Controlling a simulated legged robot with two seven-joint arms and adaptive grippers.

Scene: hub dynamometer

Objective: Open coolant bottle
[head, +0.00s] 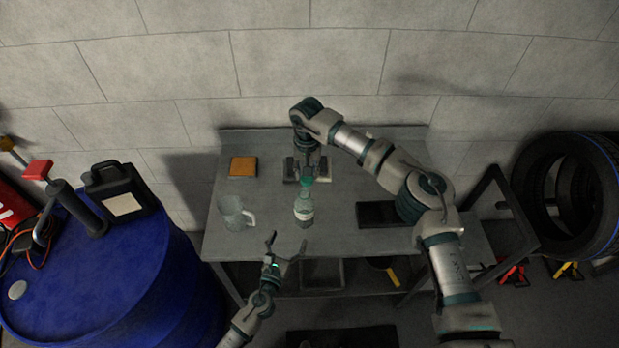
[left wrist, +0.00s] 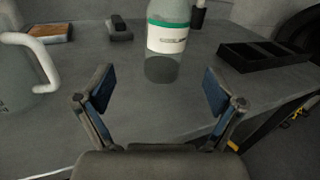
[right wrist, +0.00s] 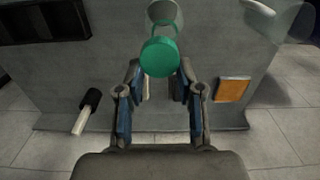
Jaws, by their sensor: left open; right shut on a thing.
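The coolant bottle (head: 304,207) is clear with a white label, a green band and a green cap (head: 308,181). It stands on the grey table in front of my left gripper. It also shows in the left wrist view (left wrist: 168,38), where its top is cut off. My right gripper (head: 307,166) comes over from the far side and is shut on the green cap, which shows between its fingertips in the right wrist view (right wrist: 160,57). My left gripper (head: 287,244) is open and empty at the table's front edge, apart from the bottle, which lies ahead between its fingers.
A glass mug (head: 235,214) stands left of the bottle. An orange-topped block (head: 243,167) lies at the back left. A black tray (head: 381,214) lies to the right. A blue drum (head: 110,275) stands left.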

